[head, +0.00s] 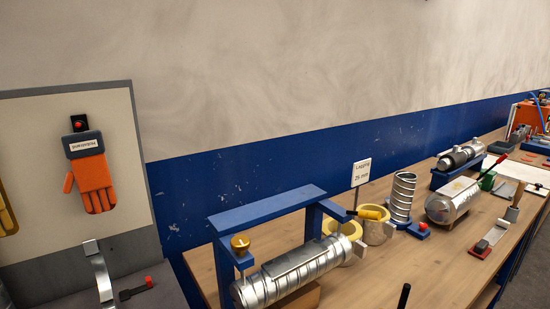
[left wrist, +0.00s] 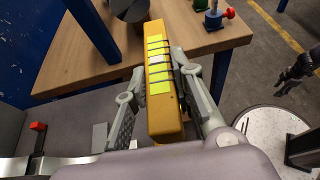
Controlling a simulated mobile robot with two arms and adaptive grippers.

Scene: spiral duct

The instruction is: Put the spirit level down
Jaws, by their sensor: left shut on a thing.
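In the left wrist view, the spirit level (left wrist: 160,88) is a long yellow bar with bright yellow-green bands. My left gripper (left wrist: 169,70) is shut on it, one grey finger along each long side. In this view its far end overlaps the wooden bench (left wrist: 85,65); I cannot tell how high it is above it. The level and my left gripper do not show in the head view. A dark shape at the right edge of the left wrist view looks like my right gripper (left wrist: 295,75); its fingers are too small to read.
The bench carries a blue frame (head: 265,210) over a ribbed metal duct (head: 290,270), yellow lagging rings (head: 375,230), an upright spiral duct (head: 402,197) and a metal cylinder (head: 453,200). An orange glove (head: 92,180) hangs on a board at left. Bare wood shows at front centre.

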